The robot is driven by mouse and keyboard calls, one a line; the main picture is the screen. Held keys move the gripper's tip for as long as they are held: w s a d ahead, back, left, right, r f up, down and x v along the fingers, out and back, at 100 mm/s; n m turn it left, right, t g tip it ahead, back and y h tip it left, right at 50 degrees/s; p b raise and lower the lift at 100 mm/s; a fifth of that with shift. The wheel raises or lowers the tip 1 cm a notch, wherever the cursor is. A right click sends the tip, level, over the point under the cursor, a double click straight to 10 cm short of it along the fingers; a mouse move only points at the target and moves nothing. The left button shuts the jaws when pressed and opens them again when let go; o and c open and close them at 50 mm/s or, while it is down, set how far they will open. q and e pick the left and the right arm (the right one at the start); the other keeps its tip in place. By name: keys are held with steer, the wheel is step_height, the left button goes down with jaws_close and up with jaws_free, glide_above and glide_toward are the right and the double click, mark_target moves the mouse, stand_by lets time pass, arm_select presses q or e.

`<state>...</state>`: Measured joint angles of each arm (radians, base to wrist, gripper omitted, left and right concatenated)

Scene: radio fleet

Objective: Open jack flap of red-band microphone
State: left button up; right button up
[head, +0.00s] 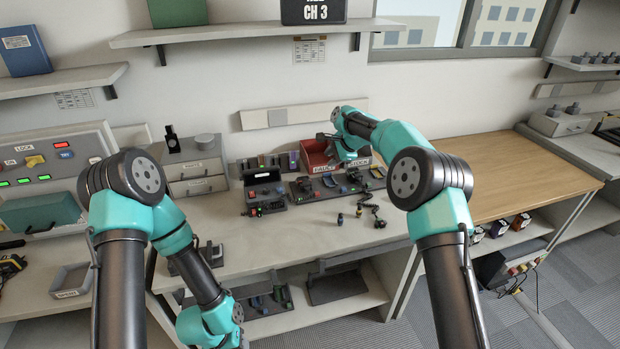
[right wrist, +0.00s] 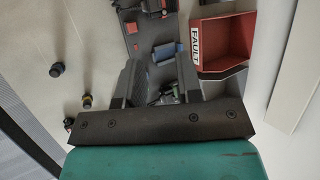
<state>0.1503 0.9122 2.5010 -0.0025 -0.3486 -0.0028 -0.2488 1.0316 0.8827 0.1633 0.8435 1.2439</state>
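I cannot single out a red-band microphone or its jack flap; bands and flaps are too small or hidden. My right gripper shows in the right wrist view (right wrist: 155,60) with its two dark fingers apart. It is over the black rack (right wrist: 128,22), and small dark parts and a blue block (right wrist: 168,54) show near the fingers. I see nothing clearly gripped. In the head view my right arm reaches to the back of the bench and largely hides its gripper. Red blocks (right wrist: 132,27) sit on the rack. My left arm is folded down at lower left, its fingers not visible.
A red FAULT bin (right wrist: 228,45) stands close beside the right gripper. A black box (head: 265,192) is left of the rack. The wooden bench top (head: 520,175) is clear.

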mark_target(309, 184)
steer(key=x, duration=1.6)
steer(key=shift+s+d, duration=0.1)
jaws_close()
stand_by(0.3)
